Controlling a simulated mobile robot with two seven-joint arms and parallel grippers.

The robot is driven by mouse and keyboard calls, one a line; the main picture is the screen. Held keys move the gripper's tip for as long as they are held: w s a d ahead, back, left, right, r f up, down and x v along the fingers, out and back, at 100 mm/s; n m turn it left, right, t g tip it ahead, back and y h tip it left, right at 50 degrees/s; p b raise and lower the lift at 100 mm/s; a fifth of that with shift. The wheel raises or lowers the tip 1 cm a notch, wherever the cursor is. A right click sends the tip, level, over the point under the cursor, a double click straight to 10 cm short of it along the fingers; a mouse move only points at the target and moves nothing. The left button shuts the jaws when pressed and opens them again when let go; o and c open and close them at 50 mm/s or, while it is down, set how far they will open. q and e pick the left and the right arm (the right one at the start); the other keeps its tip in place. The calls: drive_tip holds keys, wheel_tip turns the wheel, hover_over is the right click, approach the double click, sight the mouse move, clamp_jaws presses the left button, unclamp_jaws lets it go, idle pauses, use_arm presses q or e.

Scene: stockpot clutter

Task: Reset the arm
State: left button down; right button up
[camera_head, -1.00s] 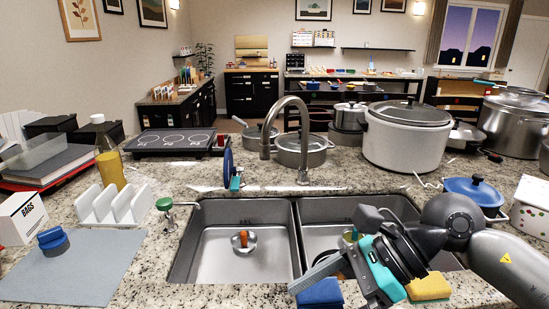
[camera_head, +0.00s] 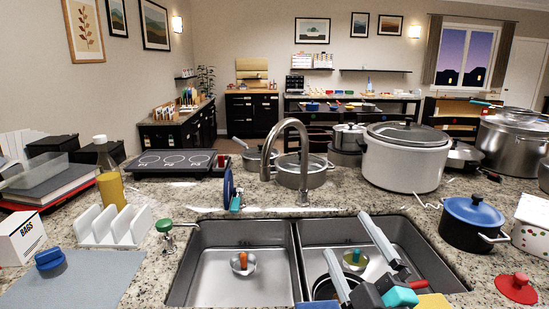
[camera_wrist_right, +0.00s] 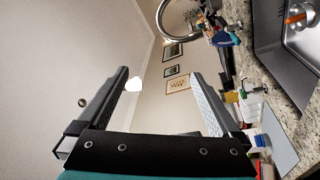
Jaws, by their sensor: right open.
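My right gripper (camera_head: 347,235) is at the lower right of the head view, over the front of the right sink basin. Its two fingers point up and away, spread apart with nothing between them. The right wrist view also shows the open, empty fingers (camera_wrist_right: 160,74), with wall behind them and the counter along the right side. Most of my right arm is below the head view's lower edge. My left gripper is not in view.
The double sink (camera_head: 296,262) holds a few items, with the faucet (camera_head: 304,165) behind it. Right of it stand a blue-lidded pot (camera_head: 471,233) and a red lid (camera_head: 517,287). A large white stockpot (camera_head: 403,160) stands behind. A white rack (camera_head: 112,229) is left.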

drive_tip(key=s+d+f+m+g+h, duration=0.2)
drive_tip(key=s+d+f+m+g, duration=0.15)
drive_tip(key=f, duration=0.55)
drive_tip(key=s+d+f+m+g+h, duration=0.25)
drive_tip(key=s+f+m+g, duration=0.2)
drive_tip(key=f, duration=0.45)
drive_tip(key=s+a+f+m+g, duration=0.1)
drive_tip(key=s+f+m+g, duration=0.1)
drive_tip(key=s+f+g, duration=0.4)
drive_tip(key=s+a+f+m+g, duration=0.15)
drive_tip(key=s+f, duration=0.25)
drive_tip(key=s, duration=0.5)
wheel_tip(320, 180, down, 24)
drive_tip(key=s+g+b, duration=0.2)
drive_tip(key=s+d+f+g, duration=0.1)
drive_tip(key=s+d+f, duration=0.2)
drive_tip(key=s+f, duration=1.1)
drive_tip(key=shift+s+y+b, duration=0.35)
drive_tip(key=shift+s+b, duration=0.05)
drive_tip(key=shift+s, duration=0.05)
drive_tip(key=shift+d, duration=0.15)
